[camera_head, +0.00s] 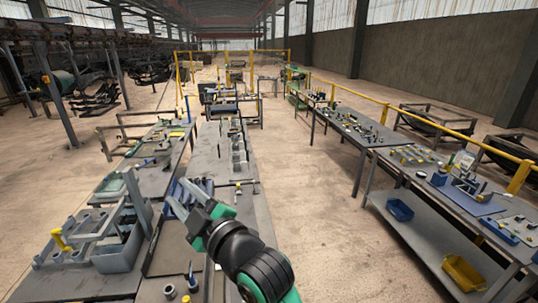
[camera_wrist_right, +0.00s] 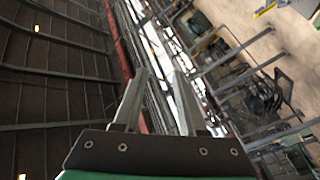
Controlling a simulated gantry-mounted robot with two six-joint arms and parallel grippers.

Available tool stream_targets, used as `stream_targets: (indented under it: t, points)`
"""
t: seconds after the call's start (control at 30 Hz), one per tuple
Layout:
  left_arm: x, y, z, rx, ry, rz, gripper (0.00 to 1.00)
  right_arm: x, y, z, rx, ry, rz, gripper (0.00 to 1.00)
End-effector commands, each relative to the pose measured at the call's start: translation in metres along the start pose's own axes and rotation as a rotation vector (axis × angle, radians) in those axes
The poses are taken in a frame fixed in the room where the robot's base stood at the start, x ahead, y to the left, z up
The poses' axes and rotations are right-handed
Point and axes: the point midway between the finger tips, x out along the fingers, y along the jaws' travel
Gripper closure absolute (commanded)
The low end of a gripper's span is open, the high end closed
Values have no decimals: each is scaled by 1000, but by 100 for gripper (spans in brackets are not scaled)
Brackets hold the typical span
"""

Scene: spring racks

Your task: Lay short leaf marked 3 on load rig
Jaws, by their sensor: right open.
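My right gripper (camera_head: 178,192) is raised over the middle row of tables in the head view, its arm coming in from the bottom. Its two grey fingers stand apart with nothing between them. The same open gripper (camera_wrist_right: 162,75) shows in the right wrist view, aimed at the roof and wall, with no workpiece in sight. I cannot make out the short leaf marked 3; the marks on the parts are too small to read. I cannot tell for sure which fixture is the load rig. My left gripper is not in view.
A grey rack (camera_head: 118,262) with a yellow part stands on the left table. Grey upright plates (camera_head: 239,152) stand on the middle table. The right table holds a blue mat (camera_head: 470,204) with a fixture; a blue bin (camera_head: 400,210) and a yellow bin (camera_head: 463,273) sit below. Open floor (camera_head: 318,225) lies between.

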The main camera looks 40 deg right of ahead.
Motion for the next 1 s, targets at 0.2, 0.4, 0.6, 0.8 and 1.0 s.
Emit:
stream_targets:
  t: [0.2,0.4,0.6,0.8,1.0]
  points:
    - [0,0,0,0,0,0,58,-133,132,-128,508,469,279,59]
    - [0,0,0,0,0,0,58,-206,164,-163,701,694,313,59]
    - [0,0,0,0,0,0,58,-210,166,-164,713,706,312,59]
    - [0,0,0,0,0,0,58,-209,165,-164,712,705,312,59]
    - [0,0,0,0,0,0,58,-209,165,-164,711,704,312,59]
